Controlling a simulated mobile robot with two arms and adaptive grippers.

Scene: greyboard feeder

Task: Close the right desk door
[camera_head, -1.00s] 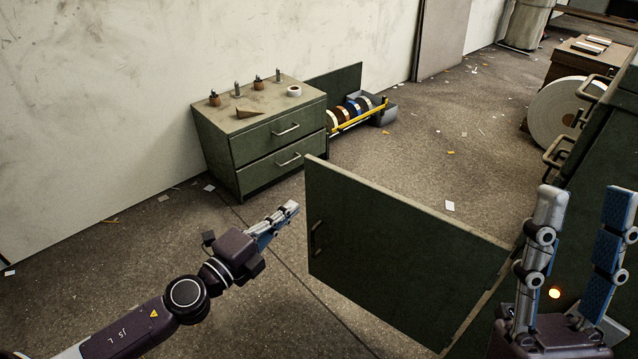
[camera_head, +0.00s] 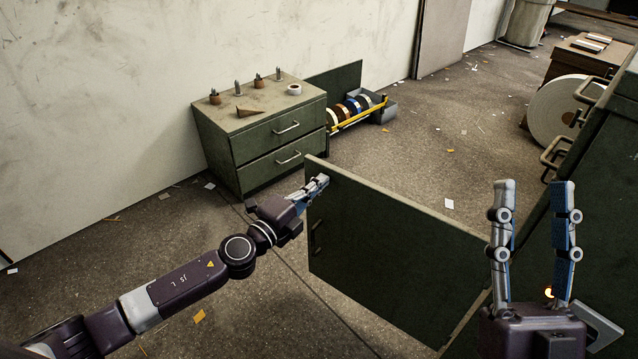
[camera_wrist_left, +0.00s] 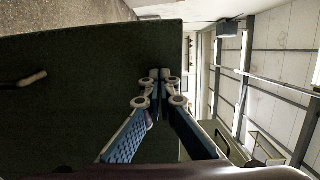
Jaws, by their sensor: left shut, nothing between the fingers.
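The dark green desk door (camera_head: 395,262) stands swung open in the middle of the head view, its free edge to the left. Its dark handle (camera_head: 317,238) is near that edge and also shows in the left wrist view (camera_wrist_left: 24,80). My left gripper (camera_head: 322,182) is shut and empty at the upper corner of the free edge; I cannot tell whether it touches. In the left wrist view its fingertips (camera_wrist_left: 160,74) overlap the door panel (camera_wrist_left: 90,110) near its edge. My right gripper (camera_head: 532,184) is upright and open, in front of the door's hinge side.
A green drawer cabinet (camera_head: 262,160) with small items on top stands by the wall. Beside it is a rack of coloured rolls (camera_head: 355,108). A large white roll (camera_head: 556,112) and a green cabinet with handles are at the right. The floor between is mostly clear.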

